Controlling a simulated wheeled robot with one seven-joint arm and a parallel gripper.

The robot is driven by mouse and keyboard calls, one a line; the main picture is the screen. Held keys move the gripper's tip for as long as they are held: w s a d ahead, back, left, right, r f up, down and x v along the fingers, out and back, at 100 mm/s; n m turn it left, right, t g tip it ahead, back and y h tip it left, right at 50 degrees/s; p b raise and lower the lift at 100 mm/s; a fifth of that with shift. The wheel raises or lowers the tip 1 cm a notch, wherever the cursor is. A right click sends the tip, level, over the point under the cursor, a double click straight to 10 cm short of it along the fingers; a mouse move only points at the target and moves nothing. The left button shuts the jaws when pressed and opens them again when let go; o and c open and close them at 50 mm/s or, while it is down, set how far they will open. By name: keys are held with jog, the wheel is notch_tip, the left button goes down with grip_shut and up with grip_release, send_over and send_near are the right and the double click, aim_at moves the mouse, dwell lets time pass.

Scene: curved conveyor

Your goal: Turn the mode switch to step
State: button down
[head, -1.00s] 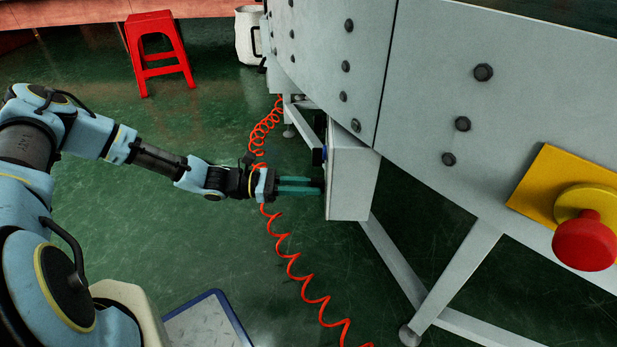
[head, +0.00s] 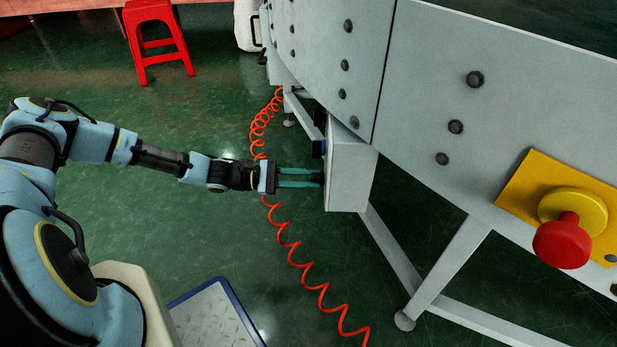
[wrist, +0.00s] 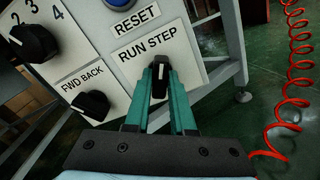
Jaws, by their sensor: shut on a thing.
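The mode switch (wrist: 161,80) is a black knob with a pale pointer mark, below the RUN STEP label (wrist: 148,47) in the wrist view. Its mark points roughly up in the picture, between the two words. My gripper (wrist: 160,88) has its two teal fingers shut on the knob, one on each side. In the head view my gripper (head: 321,178) reaches the left face of the grey control box (head: 349,172).
A blue RESET button (wrist: 120,3), a FWD BACK knob (wrist: 91,104) and a numbered knob (wrist: 33,41) share the panel. A coiled red hose (head: 297,262) hangs near my gripper. A red emergency button (head: 562,241) is at right, a red stool (head: 155,42) behind.

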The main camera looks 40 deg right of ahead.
jog(key=c, duration=0.8)
grip_release()
jog(key=shift+o, duration=0.2)
jog(key=shift+a, duration=0.1)
jog(key=p+v, duration=0.1)
jog(key=v, duration=0.9)
jog(key=shift+w+a+p, duration=0.2)
jog(key=shift+w+p, duration=0.05)
jog(key=shift+p, duration=0.15)
jog(key=shift+a, duration=0.1)
